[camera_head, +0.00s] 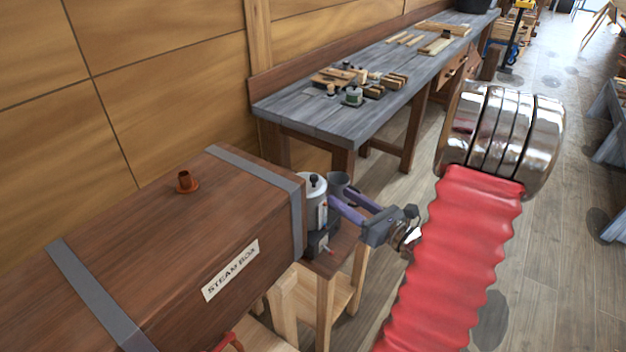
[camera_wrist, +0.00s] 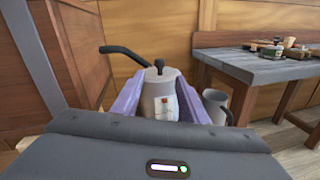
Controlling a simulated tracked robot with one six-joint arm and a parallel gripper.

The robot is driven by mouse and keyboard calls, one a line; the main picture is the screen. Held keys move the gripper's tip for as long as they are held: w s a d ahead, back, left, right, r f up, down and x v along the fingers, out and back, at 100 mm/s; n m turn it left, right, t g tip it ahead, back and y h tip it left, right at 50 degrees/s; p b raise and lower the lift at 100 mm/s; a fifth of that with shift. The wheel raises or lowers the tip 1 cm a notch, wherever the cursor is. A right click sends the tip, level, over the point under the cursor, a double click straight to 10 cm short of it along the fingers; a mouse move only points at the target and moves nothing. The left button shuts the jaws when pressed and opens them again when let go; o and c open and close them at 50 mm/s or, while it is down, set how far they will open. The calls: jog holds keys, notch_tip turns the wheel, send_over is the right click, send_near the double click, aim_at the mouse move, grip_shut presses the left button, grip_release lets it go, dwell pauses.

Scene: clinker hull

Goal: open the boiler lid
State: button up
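The boiler (camera_head: 315,207) is a small pale cylinder on a dark base, on a wooden stand at the end of the steam box. Its lid (camera_head: 313,181), with a black knob, sits on top and looks shut. In the wrist view the boiler (camera_wrist: 160,100) shows ahead between the purple fingers, with the knobbed lid (camera_wrist: 158,74) at about fingertip height in the picture and a black pipe running left. My gripper (camera_head: 340,193) is open and empty, its fingers spread close to the boiler; I cannot tell whether they touch it. The gripper body hides the boiler's lower part in the wrist view.
The wooden steam box (camera_head: 235,235) with metal straps lies to the left. A grey mug-like vessel (camera_wrist: 216,103) stands just right of the boiler. A grey workbench (camera_head: 330,122) with small tools runs along the wall behind.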

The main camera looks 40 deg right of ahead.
aim_at(314, 178)
jog(key=w, duration=0.4)
jog(key=w+a, duration=0.1)
jog(key=w, duration=0.6)
jog(key=shift+w+a, duration=0.3)
jog(key=shift+c, duration=0.2)
grip_shut()
